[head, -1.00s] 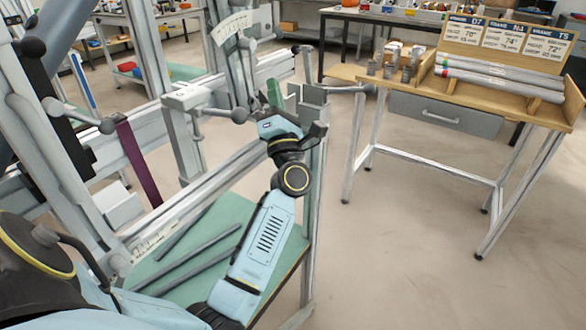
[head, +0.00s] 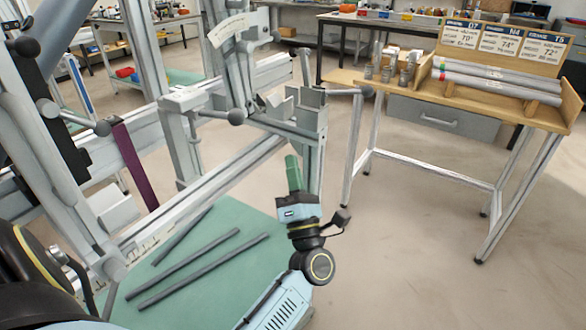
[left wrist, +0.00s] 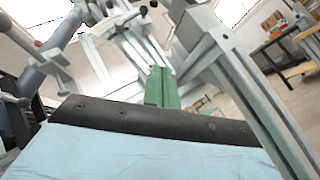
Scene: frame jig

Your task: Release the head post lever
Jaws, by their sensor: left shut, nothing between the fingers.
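My left gripper (head: 293,172) has green fingers, shut and empty, pointing up. In the head view it appears in front of and below the clamp block (head: 306,105) on the right post of the grey frame jig. A lever with a ball knob (head: 367,91) sticks out right from that post. Another ball-ended lever (head: 236,117) sits left of the block. No label shows which is the head post lever. The gripper touches neither knob. In the left wrist view the shut green fingers (left wrist: 160,88) stand left of a grey post (left wrist: 228,65). My right gripper is not in view.
A green bench top (head: 225,225) below the jig carries several dark rods. Another ball-knob lever (head: 103,128) and a purple strip (head: 135,165) are at left. A wooden table (head: 400,92) with tubes and cards stands at right. Floor between is clear.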

